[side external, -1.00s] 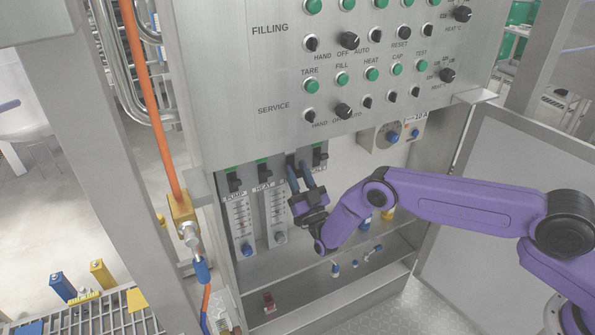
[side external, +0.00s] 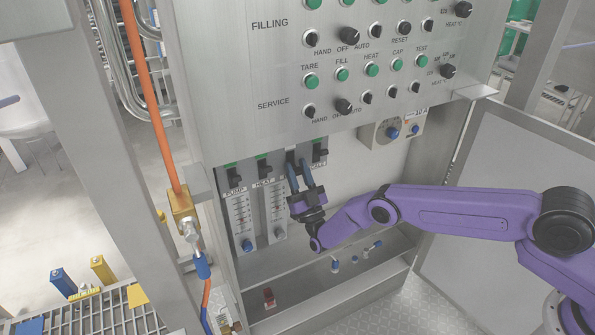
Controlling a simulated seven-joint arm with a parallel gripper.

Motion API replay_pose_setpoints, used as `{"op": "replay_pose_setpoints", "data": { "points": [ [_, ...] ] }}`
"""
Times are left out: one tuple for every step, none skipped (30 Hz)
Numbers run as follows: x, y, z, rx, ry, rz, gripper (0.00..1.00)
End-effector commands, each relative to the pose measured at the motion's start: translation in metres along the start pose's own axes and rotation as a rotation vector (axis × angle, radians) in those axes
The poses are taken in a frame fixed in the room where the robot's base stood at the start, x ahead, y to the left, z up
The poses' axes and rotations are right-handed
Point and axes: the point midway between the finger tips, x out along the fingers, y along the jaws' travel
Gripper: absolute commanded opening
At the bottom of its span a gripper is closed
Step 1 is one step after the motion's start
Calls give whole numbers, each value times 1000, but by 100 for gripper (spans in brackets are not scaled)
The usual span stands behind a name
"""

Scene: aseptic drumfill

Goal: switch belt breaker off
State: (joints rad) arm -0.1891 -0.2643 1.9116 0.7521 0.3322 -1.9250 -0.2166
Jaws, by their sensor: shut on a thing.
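A row of black breakers sits below the steel control panel. The first (side external: 235,178) stands above a PUMP label and the second (side external: 264,168) above a HEAT label. My gripper (side external: 299,166) reaches up to the third breaker (side external: 291,155) and its jaws are shut on that breaker's lever. The fingers mostly cover the lever, so its exact position cannot be told. The third breaker's label is hidden, so I cannot read which one is BELT. A further breaker (side external: 320,150) stands just right of my gripper, apart from it.
The control panel (side external: 215,85) with knobs and green buttons overhangs the breakers. Two flow gauges (side external: 240,222) hang below the left breakers. An orange hose (side external: 150,100) runs down at left. The cabinet's open door (side external: 500,190) stands at right.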

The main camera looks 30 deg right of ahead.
Motion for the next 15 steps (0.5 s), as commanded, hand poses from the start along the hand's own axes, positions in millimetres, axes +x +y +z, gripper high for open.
{"op": "replay_pose_setpoints", "data": {
  "points": [
    [-1,0,0,-1,-2,0,2],
    [-1,0,0,-1,-2,0,2],
    [-1,0,0,-1,-2,0,2],
    [-1,0,0,-1,-2,0,2],
    [-1,0,0,-1,-2,0,36],
    [-1,0,0,-1,-2,0,49],
    [-1,0,0,-1,-2,0,53],
    [-1,0,0,-1,-2,0,53],
    [-1,0,0,-1,-2,0,53],
    [-1,0,0,-1,-2,0,53],
    [0,0,0,-1,-2,0,53],
    [0,0,0,-1,-1,0,53],
    [0,0,0,-1,-1,0,53],
    [0,0,0,0,-1,0,53],
    [0,0,0,0,-1,0,53]
  ]
}}
